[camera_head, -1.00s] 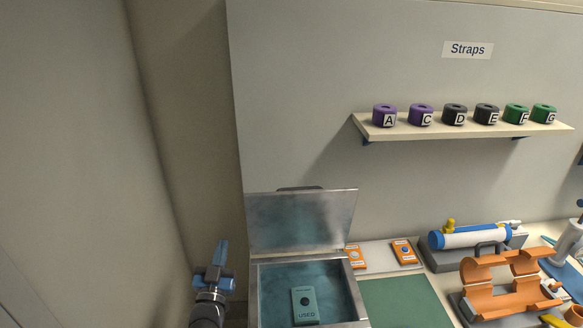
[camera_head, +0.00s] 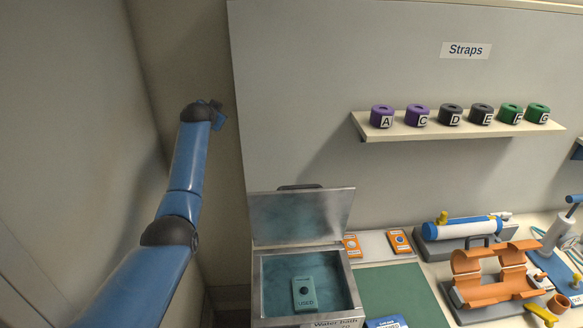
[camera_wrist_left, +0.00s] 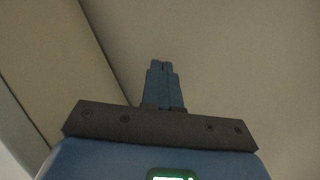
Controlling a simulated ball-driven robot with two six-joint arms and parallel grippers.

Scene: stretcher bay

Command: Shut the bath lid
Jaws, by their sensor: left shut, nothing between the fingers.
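The water bath (camera_head: 257,300) is a metal box at the lower middle of the head view. Its lid (camera_head: 300,217) stands raised at the back, open, with a dark handle (camera_head: 300,187) on its top edge. A teal pack marked USED (camera_head: 304,293) lies inside the bath. My left gripper (camera_head: 216,113) is raised high, to the left of the lid and above it, touching nothing. In the left wrist view its fingers (camera_wrist_left: 161,80) are together and empty, against a plain wall. My right gripper is in neither view.
A green mat (camera_head: 400,292) and a pale tray with orange packs (camera_head: 399,241) lie right of the bath. Farther right are a blue-white cylinder (camera_head: 462,228) and an orange splint-like piece (camera_head: 492,285). A shelf (camera_head: 450,128) of strap rolls hangs above.

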